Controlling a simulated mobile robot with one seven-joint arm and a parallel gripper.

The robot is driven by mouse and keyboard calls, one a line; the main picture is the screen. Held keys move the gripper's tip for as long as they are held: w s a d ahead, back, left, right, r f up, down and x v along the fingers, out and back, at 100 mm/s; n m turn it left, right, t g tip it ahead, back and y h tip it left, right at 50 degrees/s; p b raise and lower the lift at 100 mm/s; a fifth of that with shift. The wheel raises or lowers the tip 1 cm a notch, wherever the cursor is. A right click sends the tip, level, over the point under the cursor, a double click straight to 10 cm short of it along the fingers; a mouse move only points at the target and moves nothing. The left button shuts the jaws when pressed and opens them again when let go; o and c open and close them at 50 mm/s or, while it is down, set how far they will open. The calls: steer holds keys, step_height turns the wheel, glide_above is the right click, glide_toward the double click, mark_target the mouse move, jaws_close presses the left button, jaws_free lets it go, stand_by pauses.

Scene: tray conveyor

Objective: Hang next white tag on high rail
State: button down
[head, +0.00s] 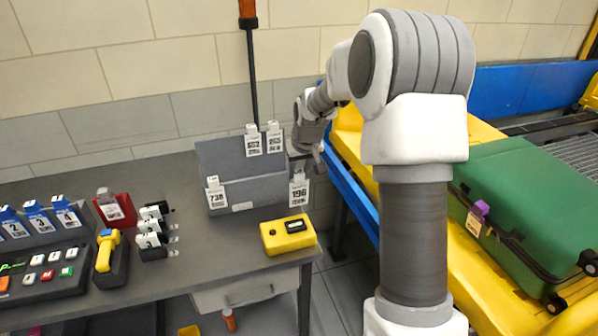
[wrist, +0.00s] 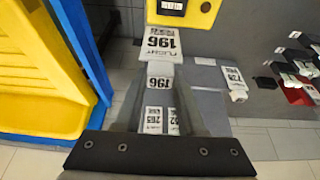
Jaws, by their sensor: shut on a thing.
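My gripper (head: 303,154) is shut on a white tag marked 196 (head: 299,192), which hangs down at the right end of a grey stand (head: 232,163). The tag fills the middle of the wrist view (wrist: 161,42), between the fingers. I cannot tell whether it touches the stand. Two white tags, a left one (head: 253,145) and a right one (head: 273,142), hang side by side at the stand's high rail. They also show in the wrist view (wrist: 153,120). Another white tag (head: 215,197) hangs lower at the stand's left end.
A yellow box (head: 275,240) sits on the grey table in front of the stand. A red holder (head: 122,212), black holders with white tags (head: 150,240) and a keypad stand to the left. A green suitcase (head: 530,205) lies on the yellow tray at right.

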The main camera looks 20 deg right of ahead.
steer(key=shift+r+p, duration=1.65)
steer(key=shift+r, duration=1.25)
